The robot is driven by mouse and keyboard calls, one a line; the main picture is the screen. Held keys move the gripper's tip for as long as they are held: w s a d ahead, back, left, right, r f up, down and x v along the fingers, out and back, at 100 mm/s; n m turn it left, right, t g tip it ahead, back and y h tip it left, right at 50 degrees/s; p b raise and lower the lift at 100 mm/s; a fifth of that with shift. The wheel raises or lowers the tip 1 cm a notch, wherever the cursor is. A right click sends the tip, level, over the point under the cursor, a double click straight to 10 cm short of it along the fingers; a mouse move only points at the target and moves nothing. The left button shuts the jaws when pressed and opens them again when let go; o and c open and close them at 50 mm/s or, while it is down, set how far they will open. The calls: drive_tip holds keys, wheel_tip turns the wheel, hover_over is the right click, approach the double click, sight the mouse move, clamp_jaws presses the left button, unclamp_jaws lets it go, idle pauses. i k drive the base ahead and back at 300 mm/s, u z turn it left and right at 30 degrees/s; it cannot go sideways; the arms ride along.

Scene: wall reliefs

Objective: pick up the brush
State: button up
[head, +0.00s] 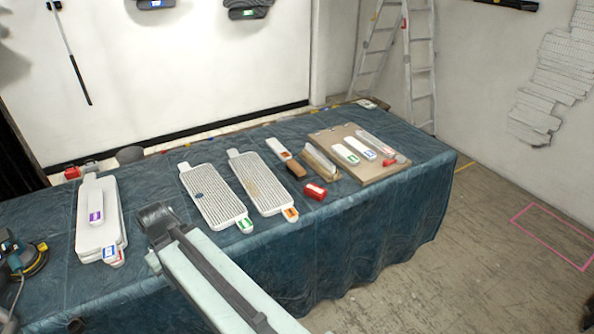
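The likely brush is a tan, wooden-looking piece (320,164) with a pale edge, lying on the blue-covered table right of the middle. A smaller brown block (296,168) at the end of a white labelled handle lies just left of it and could also be a brush; I cannot tell for sure. My pale arm (215,275) reaches in from the bottom, ending in a dark joint in front of the table's near edge, well left of these pieces. I cannot make out my gripper's fingers. Nothing covers the tan piece.
The table (345,225) has a draped blue cloth. Two ribbed white boards (215,197) (262,183) lie left of the tan piece. A red block (315,191) lies in front of it. A brown board (375,172) with labelled tools is at right. A ladder (420,70) stands behind; floor at right is clear.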

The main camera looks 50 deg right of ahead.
sight(298, 173)
drive_tip(key=i, duration=0.85)
drive_tip(key=u, duration=0.05)
